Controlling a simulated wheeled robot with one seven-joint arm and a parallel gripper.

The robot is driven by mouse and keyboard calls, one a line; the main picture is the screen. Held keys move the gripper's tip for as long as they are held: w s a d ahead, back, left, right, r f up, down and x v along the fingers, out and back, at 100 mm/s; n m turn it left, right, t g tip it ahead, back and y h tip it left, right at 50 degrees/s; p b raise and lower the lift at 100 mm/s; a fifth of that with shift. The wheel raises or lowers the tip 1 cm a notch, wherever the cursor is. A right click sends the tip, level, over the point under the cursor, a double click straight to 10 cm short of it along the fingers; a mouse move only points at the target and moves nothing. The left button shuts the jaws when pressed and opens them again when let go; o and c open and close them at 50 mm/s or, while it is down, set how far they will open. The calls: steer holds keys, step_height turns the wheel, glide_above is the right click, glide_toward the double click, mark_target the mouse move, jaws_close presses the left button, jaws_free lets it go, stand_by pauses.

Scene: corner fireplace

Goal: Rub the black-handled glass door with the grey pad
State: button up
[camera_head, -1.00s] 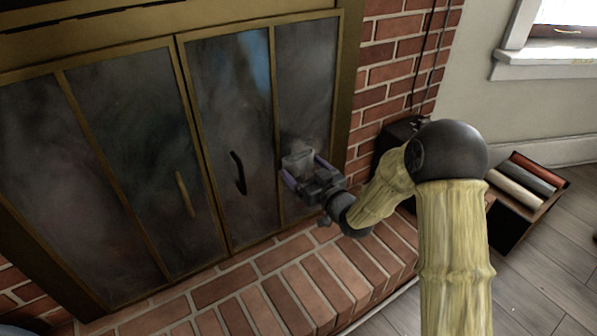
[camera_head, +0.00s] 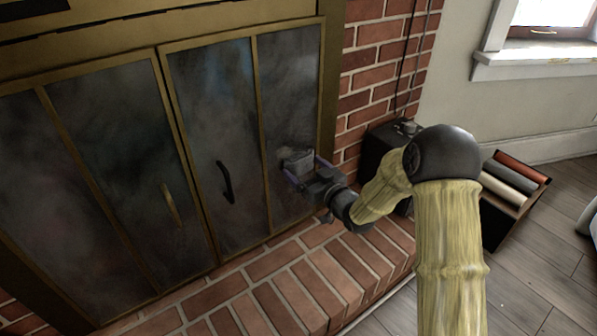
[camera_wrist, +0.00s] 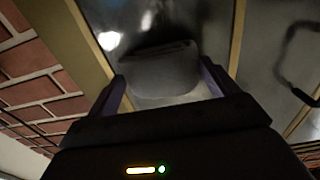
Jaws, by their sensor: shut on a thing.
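The black-handled glass door (camera_head: 212,120) is the right-hand door of the fireplace, shut, its glass hazy with grey smears. Its black handle (camera_head: 226,182) stands left of my gripper and shows at the right of the wrist view (camera_wrist: 290,60). My gripper (camera_head: 303,172) is shut on the grey pad (camera_head: 296,158), in front of the door's right-hand pane. In the wrist view the grey pad (camera_wrist: 163,75) sits between my two purple fingers, close against the glass; I cannot tell if it touches.
The left door has a brass handle (camera_head: 170,204). A brick hearth (camera_head: 260,283) runs below the doors. A brick wall (camera_head: 375,70) and a dark box (camera_head: 380,150) stand to the right. A crate of coloured rolls (camera_head: 510,190) is on the floor.

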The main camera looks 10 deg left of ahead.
mark_target(311, 155)
steer(key=shift+w+d, duration=0.1)
steer(key=shift+d, duration=0.05)
steer(key=w+d, duration=0.2)
steer(key=w, duration=0.1)
steer(key=shift+d+r+p, duration=0.1)
steer(key=shift+p, duration=0.3)
stand_by(0.3)
steer(key=shift+r, duration=0.1)
steer(key=shift+r+p, duration=1.25)
steer(key=shift+r, duration=0.3)
steer(key=shift+s, duration=0.1)
steer(key=shift+f, duration=0.15)
steer(key=shift+s+a, duration=0.55)
steer(key=shift+s, duration=0.05)
steer(key=shift+s+a+b, duration=0.3)
steer(key=shift+s+a, duration=0.5)
steer(key=shift+a, duration=0.05)
